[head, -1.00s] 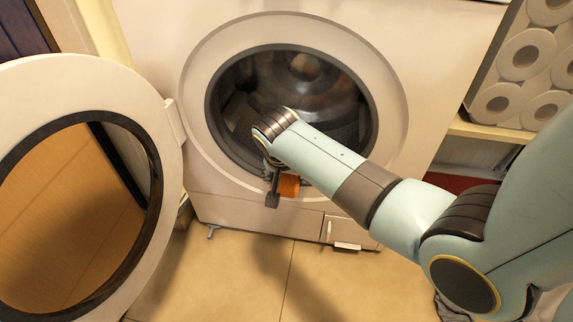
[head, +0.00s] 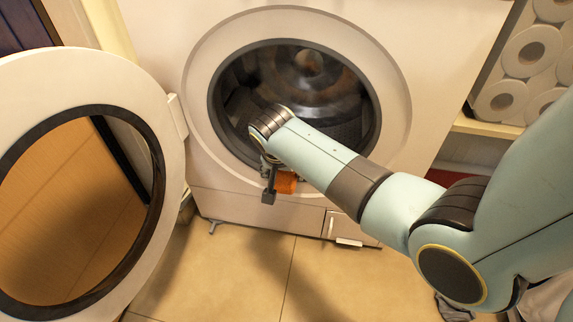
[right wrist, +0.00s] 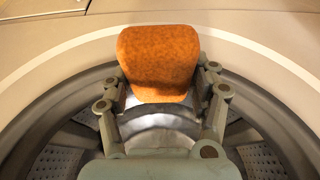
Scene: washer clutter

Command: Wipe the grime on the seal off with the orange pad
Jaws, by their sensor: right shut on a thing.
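The orange pad (head: 286,182) is held by my right gripper (head: 270,180), just in front of the lower rim of the washer opening. In the right wrist view the pad (right wrist: 158,62) sits between the two fingers of the right gripper (right wrist: 160,95), which are shut on it. The dark grey seal (head: 373,125) rings the open drum and also shows in the right wrist view (right wrist: 42,120). My right arm hides part of its lower edge. I cannot make out grime on the seal, nor tell whether the pad touches it. My left gripper is not in view.
The round washer door (head: 172,150) stands open on the left. The washer front (head: 440,60) surrounds the opening. Toilet rolls (head: 500,100) are on a shelf at the right. The tiled floor (head: 230,270) in front is mostly clear.

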